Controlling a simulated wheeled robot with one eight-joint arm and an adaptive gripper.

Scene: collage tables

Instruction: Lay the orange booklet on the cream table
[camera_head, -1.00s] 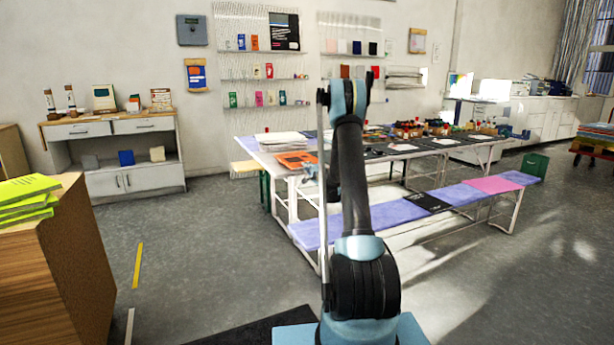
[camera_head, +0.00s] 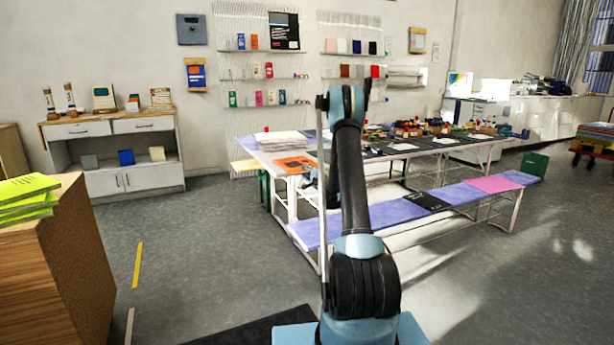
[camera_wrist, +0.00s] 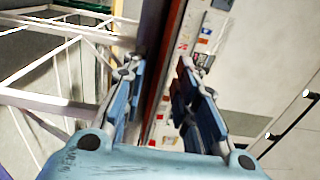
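The orange booklet (camera_head: 296,165) lies near the left front corner of the long table (camera_head: 262,159) in the head view. My gripper (camera_wrist: 158,75) is at that end of the table, mostly hidden behind my arm in the head view. In the wrist view its two blue fingers stand apart, on either side of a dark, reddish-edged band seen edge-on. I cannot tell whether this band is the booklet or the table edge. A gap shows between the band and the right finger.
A stack of white sheets (camera_head: 282,141) lies behind the booklet. Paint pots and dark mats cover much of the tabletop. A purple bench (camera_head: 395,213) runs along the front. A wooden cabinet (camera_head: 60,270) stands at left, with open floor between.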

